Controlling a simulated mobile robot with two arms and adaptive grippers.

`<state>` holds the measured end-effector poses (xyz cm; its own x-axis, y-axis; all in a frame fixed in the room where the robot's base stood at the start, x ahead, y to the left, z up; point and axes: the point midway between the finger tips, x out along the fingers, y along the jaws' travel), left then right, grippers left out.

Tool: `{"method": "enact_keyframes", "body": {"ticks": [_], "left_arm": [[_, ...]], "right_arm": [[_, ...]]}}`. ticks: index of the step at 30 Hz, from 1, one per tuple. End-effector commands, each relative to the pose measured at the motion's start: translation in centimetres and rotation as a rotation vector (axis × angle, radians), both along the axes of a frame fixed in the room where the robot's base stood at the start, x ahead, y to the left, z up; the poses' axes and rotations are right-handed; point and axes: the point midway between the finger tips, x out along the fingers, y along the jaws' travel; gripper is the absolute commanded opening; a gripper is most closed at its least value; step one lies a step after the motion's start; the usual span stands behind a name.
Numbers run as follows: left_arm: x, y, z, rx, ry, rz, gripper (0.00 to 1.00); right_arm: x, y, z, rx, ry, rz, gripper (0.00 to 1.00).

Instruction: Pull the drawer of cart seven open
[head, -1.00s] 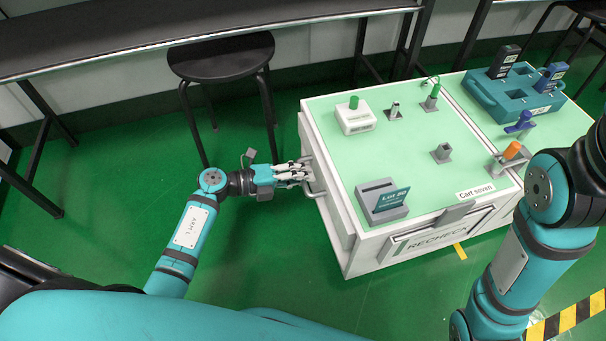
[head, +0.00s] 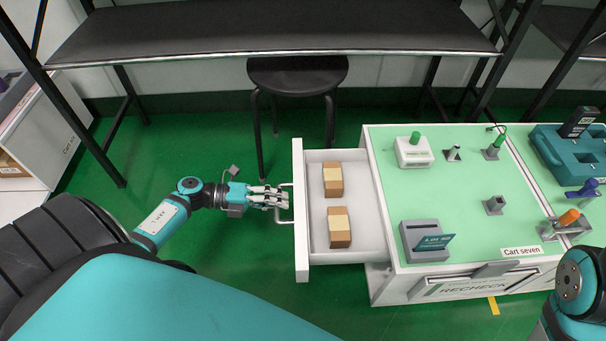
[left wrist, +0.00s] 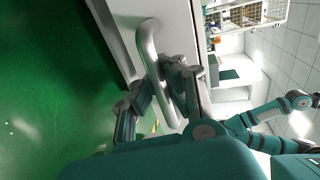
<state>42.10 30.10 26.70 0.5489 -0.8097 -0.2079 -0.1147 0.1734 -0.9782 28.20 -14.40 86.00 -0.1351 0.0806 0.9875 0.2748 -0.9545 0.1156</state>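Cart seven (head: 385,284) has a pale green top and white sides, with its name label on the front edge. Its white drawer (head: 364,232) stands well out from the cart's left side. Two tan-and-brown boxes, a far one (head: 333,180) and a near one (head: 339,228), lie inside. My left gripper (head: 280,197) is at the bar handle (head: 285,221) on the drawer front. In the left wrist view its fingers (left wrist: 158,88) lie on both sides of the grey handle (left wrist: 149,42), closed around it. My right gripper is out of view; only part of that arm shows.
A black stool (head: 297,72) stands behind the drawer, under a dark bench (head: 270,30). Another cart (head: 40,130) is at the far left. Testers and holders stand on cart seven's top. Green floor (head: 215,270) is clear around my left arm.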

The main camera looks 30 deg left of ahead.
Motion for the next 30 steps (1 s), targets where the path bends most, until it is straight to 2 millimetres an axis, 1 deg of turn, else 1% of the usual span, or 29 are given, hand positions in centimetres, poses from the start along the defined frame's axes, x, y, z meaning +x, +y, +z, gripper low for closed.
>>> {"method": "enact_keyframes", "body": {"ticks": [1,3,8,12,21,22,23,30], "left_arm": [[-0.4,0.7,0.0,0.002,0.002,0.0,0.0],[-1.0,1.3,0.0,0.001,0.002,-0.001,0.0],[-1.6,2.3,0.0,0.0,0.001,0.0,0.0],[-1.8,2.6,0.0,-0.001,-0.001,0.0,0.0],[-1.8,2.6,0.0,-0.001,0.0,-0.001,0.0],[-1.8,2.6,0.0,-0.001,0.0,-0.001,0.02],[-1.8,2.6,0.0,-0.001,0.0,-0.001,0.06],[-1.8,2.6,0.0,-0.001,0.0,-0.001,0.36]], "right_arm": [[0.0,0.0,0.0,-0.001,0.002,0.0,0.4],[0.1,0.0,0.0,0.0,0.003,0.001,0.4],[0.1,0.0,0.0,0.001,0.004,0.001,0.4],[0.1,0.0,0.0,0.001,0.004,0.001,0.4],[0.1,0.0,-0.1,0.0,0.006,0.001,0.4],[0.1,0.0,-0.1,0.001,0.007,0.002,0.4],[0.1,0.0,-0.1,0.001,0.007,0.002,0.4],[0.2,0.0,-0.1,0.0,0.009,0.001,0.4]]}}
